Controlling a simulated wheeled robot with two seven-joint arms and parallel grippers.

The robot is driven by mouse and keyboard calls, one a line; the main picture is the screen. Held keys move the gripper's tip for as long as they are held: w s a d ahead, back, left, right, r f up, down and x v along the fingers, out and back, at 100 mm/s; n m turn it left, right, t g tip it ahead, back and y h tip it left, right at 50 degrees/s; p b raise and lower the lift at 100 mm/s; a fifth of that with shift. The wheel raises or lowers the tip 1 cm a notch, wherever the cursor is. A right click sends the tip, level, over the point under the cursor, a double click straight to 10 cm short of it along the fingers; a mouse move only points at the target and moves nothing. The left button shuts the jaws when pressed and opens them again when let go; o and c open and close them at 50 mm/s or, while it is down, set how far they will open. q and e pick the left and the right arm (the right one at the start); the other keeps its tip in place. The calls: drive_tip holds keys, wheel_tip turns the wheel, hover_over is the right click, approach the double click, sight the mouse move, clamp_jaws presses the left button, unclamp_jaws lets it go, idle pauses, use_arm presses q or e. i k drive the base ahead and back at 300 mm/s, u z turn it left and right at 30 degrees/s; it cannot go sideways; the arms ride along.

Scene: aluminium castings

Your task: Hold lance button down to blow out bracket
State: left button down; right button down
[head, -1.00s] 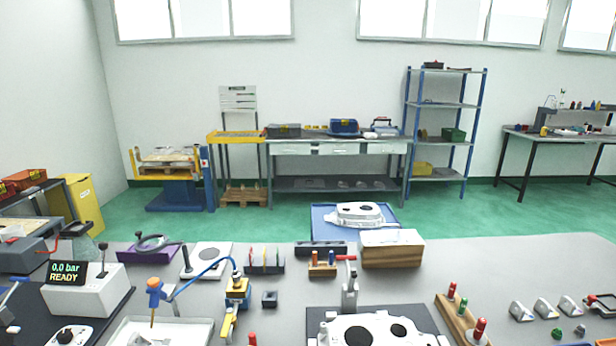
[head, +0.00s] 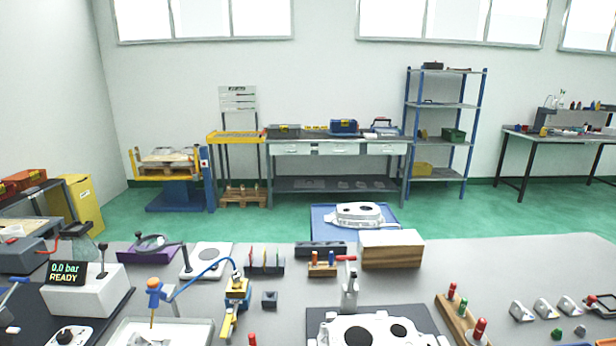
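The lance button cannot be made out. A large pale casting (head: 365,335) lies on a dark plate at the front centre, partly cut off by the lower edge. Another pale casting (head: 357,214) rests on a blue mat. Which part is the bracket cannot be told. Neither gripper is in view.
A display box (head: 68,273) at left reads "0.0 bar READY". A red-handled clamp (head: 348,285) stands behind the front casting, near a wooden block (head: 391,249). A peg rack (head: 462,320) and several small metal parts (head: 542,308) are at right. The table's back right is clear.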

sight(152, 283)
drive_tip(key=z, duration=2.3)
drive_tip(key=k, duration=0.8)
drive_tip(key=u, duration=1.7)
